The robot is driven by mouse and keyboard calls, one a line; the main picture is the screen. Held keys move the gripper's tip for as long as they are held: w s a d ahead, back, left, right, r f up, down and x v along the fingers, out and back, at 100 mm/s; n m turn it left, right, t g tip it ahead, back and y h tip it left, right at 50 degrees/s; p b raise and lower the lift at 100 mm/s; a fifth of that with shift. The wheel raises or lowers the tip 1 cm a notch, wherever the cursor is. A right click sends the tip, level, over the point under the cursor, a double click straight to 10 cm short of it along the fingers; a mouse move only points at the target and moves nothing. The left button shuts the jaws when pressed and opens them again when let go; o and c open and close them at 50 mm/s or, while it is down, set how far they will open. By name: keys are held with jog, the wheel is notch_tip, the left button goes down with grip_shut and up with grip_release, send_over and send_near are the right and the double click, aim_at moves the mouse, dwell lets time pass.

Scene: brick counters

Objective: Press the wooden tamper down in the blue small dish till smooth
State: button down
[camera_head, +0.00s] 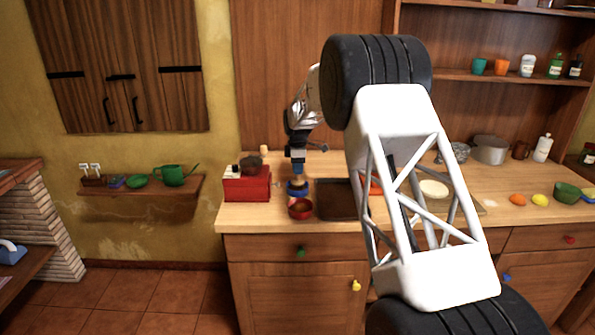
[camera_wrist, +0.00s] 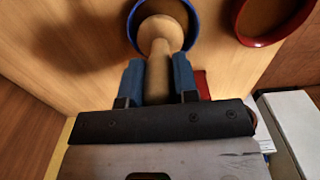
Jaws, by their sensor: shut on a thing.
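The wooden tamper (camera_wrist: 160,36) is pale wood with a round head and a narrower handle. My gripper (camera_wrist: 158,84) is shut on its handle, one blue finger on each side. The tamper's head lies within the rim of the blue small dish (camera_wrist: 194,22) in the wrist view and hides most of its inside. I cannot tell whether the head presses on what is in the dish, or how smooth that is. In the head view my gripper (camera_head: 297,171) points down over the blue small dish (camera_head: 297,192) on the wooden counter.
A red bowl (camera_head: 300,209) stands just in front of the dish, and also shows in the wrist view (camera_wrist: 240,28). A red box (camera_head: 246,187) stands to the left, a dark tray (camera_head: 336,200) to the right. My white arm link blocks the counter's middle.

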jog(key=shift+r, duration=1)
jog(key=shift+s, duration=0.1)
